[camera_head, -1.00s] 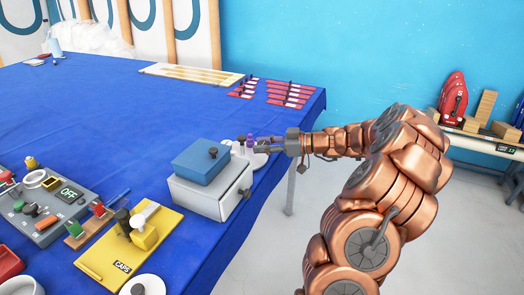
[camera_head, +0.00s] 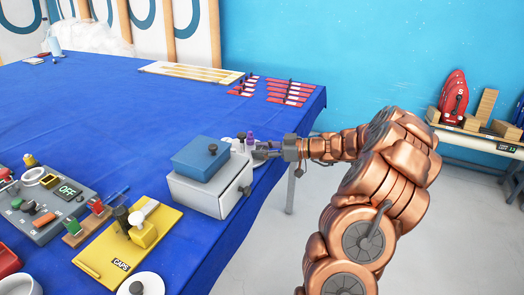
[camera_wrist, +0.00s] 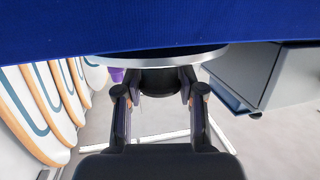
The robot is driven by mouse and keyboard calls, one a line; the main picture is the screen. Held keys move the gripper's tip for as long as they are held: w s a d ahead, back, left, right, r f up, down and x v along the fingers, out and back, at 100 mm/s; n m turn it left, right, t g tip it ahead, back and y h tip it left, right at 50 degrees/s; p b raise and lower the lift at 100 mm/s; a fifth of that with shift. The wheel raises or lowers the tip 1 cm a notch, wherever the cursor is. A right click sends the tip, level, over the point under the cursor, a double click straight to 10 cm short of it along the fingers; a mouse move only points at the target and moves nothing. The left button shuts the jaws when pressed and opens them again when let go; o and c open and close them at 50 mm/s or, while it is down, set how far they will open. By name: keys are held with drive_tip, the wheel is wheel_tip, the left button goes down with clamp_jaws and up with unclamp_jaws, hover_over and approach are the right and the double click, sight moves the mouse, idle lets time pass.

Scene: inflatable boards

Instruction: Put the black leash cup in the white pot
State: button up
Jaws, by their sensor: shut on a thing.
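My gripper (camera_head: 258,151) reaches in over the table's right edge, just beyond the grey box. In the wrist view its fingers (camera_wrist: 160,98) are closed around a dark round piece, which I take to be the black leash cup (camera_wrist: 160,82). A pale round rim (camera_wrist: 205,55) lies directly by it; I cannot tell whether they touch. In the head view the held piece is too small to make out. A white round dish with a black knob (camera_head: 143,284) is at the bottom; I cannot tell whether it is the white pot.
A grey box with a blue top (camera_head: 205,180) stands close left of my gripper. A small purple item (camera_head: 250,138) is beside the fingertips. A yellow CAPS board (camera_head: 128,245) and a grey panel (camera_head: 50,205) lie nearer. The blue table's middle (camera_head: 110,110) is clear.

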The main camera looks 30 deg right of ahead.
drive_tip(key=shift+f, duration=0.15)
drive_tip(key=o, duration=0.8)
drive_tip(key=shift+o, duration=0.2)
drive_tip(key=shift+r+p, duration=0.25)
drive_tip(key=shift+p, duration=1.25)
